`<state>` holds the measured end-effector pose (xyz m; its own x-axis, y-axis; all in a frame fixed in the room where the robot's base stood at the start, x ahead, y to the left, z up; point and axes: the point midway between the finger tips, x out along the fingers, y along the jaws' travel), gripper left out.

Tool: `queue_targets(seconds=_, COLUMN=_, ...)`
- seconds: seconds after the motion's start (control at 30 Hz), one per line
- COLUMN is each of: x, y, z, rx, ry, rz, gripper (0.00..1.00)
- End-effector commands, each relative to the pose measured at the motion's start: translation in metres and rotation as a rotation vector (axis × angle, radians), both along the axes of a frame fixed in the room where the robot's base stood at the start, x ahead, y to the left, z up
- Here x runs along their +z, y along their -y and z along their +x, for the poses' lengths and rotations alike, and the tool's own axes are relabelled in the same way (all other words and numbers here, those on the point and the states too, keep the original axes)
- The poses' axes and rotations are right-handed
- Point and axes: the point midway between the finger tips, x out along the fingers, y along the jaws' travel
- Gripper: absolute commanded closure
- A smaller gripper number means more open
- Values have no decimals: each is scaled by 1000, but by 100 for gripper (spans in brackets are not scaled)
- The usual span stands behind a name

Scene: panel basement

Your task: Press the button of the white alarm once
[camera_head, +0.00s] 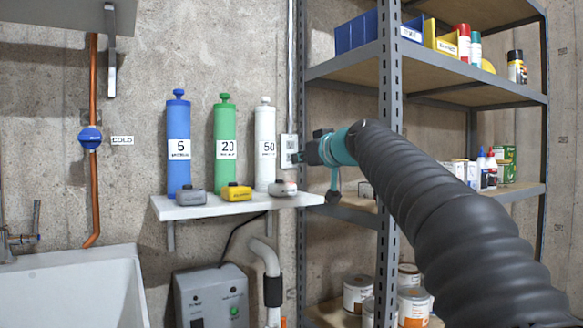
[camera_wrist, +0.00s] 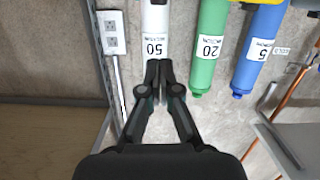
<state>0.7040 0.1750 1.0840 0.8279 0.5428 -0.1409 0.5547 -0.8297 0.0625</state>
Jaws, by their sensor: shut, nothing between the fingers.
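The alarm is not visible in that view.
A yellow alarm (camera_head: 236,191) and a grey alarm (camera_head: 190,195) stand left on the shelf. Behind them are a green cylinder (camera_head: 224,135) and a blue cylinder (camera_head: 179,140). A metal rack (camera_head: 391,130) stands close on the right. A wall socket (camera_wrist: 114,32) is beside the white cylinder.

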Motion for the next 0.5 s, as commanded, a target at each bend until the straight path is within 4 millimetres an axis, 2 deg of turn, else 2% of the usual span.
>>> queue_targets(seconds=0.2, x=2, y=8, z=-13, rx=0, ry=0, rz=1, gripper=100)
queue_targets(seconds=0.5, x=3, y=8, z=-14, rx=1, ry=0, rz=1, gripper=100)
